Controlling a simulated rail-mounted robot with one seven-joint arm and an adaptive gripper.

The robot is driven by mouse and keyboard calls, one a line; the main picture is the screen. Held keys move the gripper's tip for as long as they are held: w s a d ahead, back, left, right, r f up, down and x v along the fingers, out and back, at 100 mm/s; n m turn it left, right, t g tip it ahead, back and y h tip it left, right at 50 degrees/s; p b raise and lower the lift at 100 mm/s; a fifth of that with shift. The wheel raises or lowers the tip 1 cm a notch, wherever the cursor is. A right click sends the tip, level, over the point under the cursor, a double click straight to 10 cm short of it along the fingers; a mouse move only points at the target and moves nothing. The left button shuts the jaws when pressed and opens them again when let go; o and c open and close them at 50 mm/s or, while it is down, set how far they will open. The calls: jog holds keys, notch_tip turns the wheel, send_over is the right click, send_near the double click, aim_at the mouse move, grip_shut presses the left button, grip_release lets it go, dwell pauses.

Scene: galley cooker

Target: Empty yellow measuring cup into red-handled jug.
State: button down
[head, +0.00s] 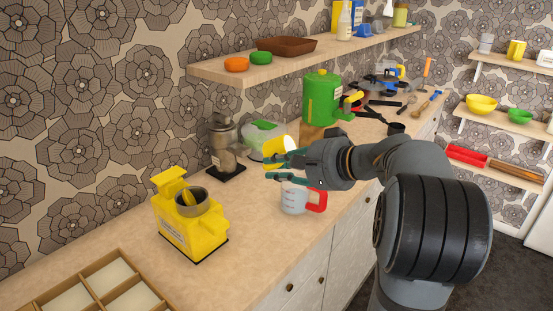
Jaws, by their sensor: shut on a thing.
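The yellow measuring cup (273,148) is held in my gripper (272,168), above the worktop. The cup looks tilted, with its pale opening facing up and right; its contents cannot be made out. My gripper is shut on it, though the exact contact is small in the picture. The jug (293,199) is clear with markings and has a red handle (317,200) on its right side. It stands upright on the worktop, just below and slightly right of the cup. The jug's rim is partly hidden by my gripper.
A yellow appliance with a metal bowl (187,224) stands left of the jug. A metal grinder (224,148) and a green-white item (258,136) are behind. A green dispenser (320,98) stands farther back. A divided wooden tray (62,297) lies front left.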

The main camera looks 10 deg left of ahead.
jog(key=shift+f+b, duration=0.15)
jog(key=shift+b, duration=0.65)
jog(key=shift+y+b, duration=0.3)
jog(key=shift+d+f+t+y+b, duration=0.1)
jog(key=shift+t+y+b, duration=0.2)
jog(key=shift+b, duration=0.8)
jog(key=shift+b, duration=0.35)
jog(key=shift+f+m+b, duration=0.1)
jog(key=shift+m+b, duration=0.2)
jog(key=shift+b, duration=0.6)
jog(key=shift+d+y+b, duration=0.1)
jog(key=shift+y+b, duration=0.4)
jog(key=shift+b, duration=0.05)
jog(key=shift+f+b, duration=0.1)
jog(key=shift+b, duration=0.75)
jog(key=shift+s+t+b, duration=0.1)
jog(key=shift+t+b, duration=0.2)
jog(key=shift+b, duration=0.3)
jog(key=shift+d+f+y+b, duration=0.15)
jog(key=shift+y+b, duration=0.25)
jog(key=shift+b, duration=0.45)
